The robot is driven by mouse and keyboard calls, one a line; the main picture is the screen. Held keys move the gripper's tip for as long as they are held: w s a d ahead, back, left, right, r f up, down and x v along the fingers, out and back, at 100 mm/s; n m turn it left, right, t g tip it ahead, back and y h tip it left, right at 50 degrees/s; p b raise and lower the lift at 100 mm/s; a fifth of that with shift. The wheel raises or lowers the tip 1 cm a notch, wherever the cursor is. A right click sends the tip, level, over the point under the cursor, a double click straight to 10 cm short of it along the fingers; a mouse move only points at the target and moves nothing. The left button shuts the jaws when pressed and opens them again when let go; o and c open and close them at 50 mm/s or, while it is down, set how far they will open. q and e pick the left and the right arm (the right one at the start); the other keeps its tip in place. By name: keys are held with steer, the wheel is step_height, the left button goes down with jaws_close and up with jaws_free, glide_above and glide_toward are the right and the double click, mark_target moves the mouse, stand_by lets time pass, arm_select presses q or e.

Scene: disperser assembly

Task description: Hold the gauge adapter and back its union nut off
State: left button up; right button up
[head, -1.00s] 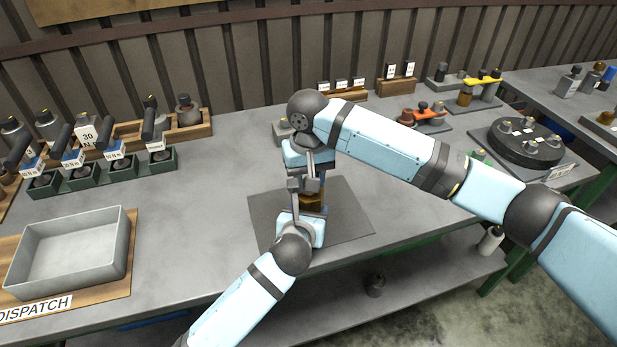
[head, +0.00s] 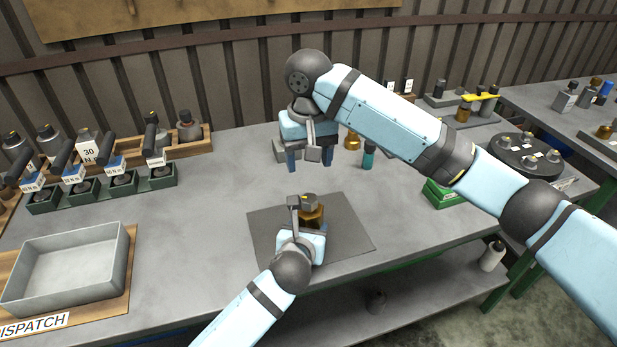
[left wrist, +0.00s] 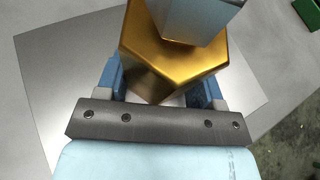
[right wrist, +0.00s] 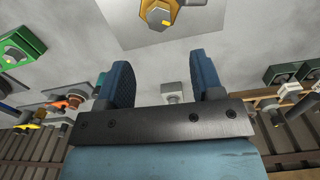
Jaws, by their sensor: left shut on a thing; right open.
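The gauge adapter (head: 314,214) stands upright over the dark mat, a gold hex part with a grey block-like piece on top. In the left wrist view its gold hex (left wrist: 170,60) fills the space at the jaws, with the grey piece (left wrist: 195,18) above it. My left gripper (head: 304,230) is shut on the adapter low down, from the near side. My right gripper (head: 309,160) is open and empty, above and behind the adapter, apart from it. In the right wrist view the adapter's gold part (right wrist: 165,14) shows at the top edge, beyond the open fingers. I cannot tell whether the union nut has loosened.
The mat (head: 345,240) around the adapter is clear. A grey tray (head: 70,265) is at left, with green holders of tools (head: 85,190) behind it. A teal-bodied item (head: 368,156) and a green box (head: 442,193) stand right of my right gripper. A black round stand (head: 525,160) is farther right.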

step_height(320, 180, up, 2)
steer(key=shift+r, duration=0.1)
stand_by(0.4)
steer(key=n+t+y, duration=0.3)
steer(key=n+y, duration=0.9)
steer(key=y, duration=0.1)
glide_toward(312, 199)
steer(key=shift+t, duration=0.4)
steer(key=x, duration=1)
steer(key=shift+s+a+f, duration=0.1)
steer(key=shift+a+f, duration=0.15)
steer(key=shift+a, duration=0.15)
steer(key=shift+c, duration=0.2)
